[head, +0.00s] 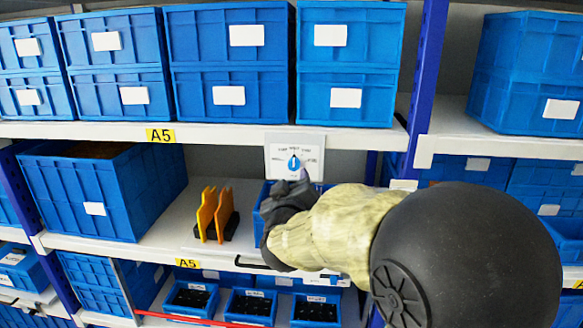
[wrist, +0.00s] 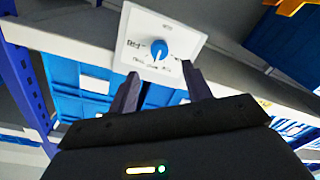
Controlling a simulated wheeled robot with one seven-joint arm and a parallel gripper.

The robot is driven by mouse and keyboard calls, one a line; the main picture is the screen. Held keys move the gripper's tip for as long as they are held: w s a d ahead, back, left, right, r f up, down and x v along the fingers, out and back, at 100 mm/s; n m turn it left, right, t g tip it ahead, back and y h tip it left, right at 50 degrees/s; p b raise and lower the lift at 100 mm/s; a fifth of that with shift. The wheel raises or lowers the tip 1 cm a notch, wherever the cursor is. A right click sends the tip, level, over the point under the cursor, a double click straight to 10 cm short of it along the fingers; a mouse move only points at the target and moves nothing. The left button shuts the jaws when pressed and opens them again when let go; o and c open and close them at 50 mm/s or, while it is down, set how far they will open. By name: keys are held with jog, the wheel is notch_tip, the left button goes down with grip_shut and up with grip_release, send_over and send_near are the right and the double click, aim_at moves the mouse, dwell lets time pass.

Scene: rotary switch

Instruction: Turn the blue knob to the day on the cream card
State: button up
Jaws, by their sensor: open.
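The blue knob (head: 294,162) sits on a white dial plate (head: 317,144) fixed at the front of the shelf edge. Small labels ring the knob, too small to read surely. The knob also shows in the wrist view (wrist: 160,50), where the plate looks upside down. My gripper (head: 292,184) is just below and in front of the plate in the head view. In the wrist view its two fingers (wrist: 161,88) stand apart, with nothing between them, short of the knob. I cannot pick out a cream card with a readable day.
Blue bins (head: 230,55) fill the shelf above. Orange upright pieces (head: 213,214) stand on the shelf left of my gripper. A large blue bin (head: 95,210) is farther left. A blue post (head: 424,80) rises at right. Small blue trays (head: 250,305) sit below.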

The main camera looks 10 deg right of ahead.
aim_at(293, 167)
jog(key=p+x, duration=0.1)
jog(key=x, duration=0.6)
jog(key=shift+p, duration=0.3)
jog(key=c, duration=1)
